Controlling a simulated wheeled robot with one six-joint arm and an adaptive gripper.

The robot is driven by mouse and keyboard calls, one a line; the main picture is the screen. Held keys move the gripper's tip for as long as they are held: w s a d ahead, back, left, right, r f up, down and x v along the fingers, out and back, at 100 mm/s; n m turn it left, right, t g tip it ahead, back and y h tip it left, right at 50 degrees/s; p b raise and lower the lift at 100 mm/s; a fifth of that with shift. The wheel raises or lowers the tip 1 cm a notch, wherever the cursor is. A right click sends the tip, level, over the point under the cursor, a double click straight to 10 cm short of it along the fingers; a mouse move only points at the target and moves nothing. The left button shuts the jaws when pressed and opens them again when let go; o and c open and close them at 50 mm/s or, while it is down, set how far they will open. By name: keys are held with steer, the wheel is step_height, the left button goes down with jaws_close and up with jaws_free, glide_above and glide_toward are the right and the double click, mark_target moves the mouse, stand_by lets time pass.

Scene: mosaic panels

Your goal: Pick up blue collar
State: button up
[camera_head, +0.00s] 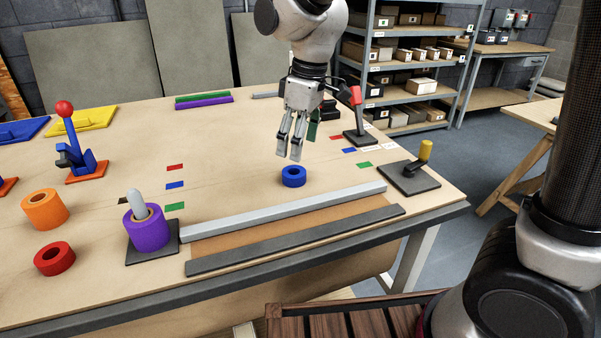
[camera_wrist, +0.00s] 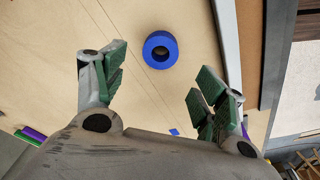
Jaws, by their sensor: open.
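The blue collar (camera_head: 293,177) is a short ring lying flat on the wooden table, a little behind the long grey bar. My gripper (camera_head: 290,154) is above it, pointing down, with its fingers apart and nothing between them. In the wrist view the blue collar (camera_wrist: 160,50) shows whole, with its dark centre hole, beyond the fingertips and roughly between them. The green-padded fingers of my gripper (camera_wrist: 160,78) are wide apart there. The collar and the fingers do not touch.
A long grey bar (camera_head: 290,211) lies in front of the collar. A purple collar (camera_head: 147,230) sits around a peg at left, near an orange collar (camera_head: 45,209) and a red collar (camera_head: 54,259). A dark plate with a yellow-topped handle (camera_head: 410,176) stands at right. Table around the blue collar is clear.

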mark_target(295, 169)
steer(key=f, duration=0.7)
steer(key=shift+w+a+f, duration=0.2)
steer(key=shift+a+f, duration=0.2)
steer(key=c, duration=1.4)
step_height(295, 169, up, 17)
steer(key=shift+r, duration=0.1)
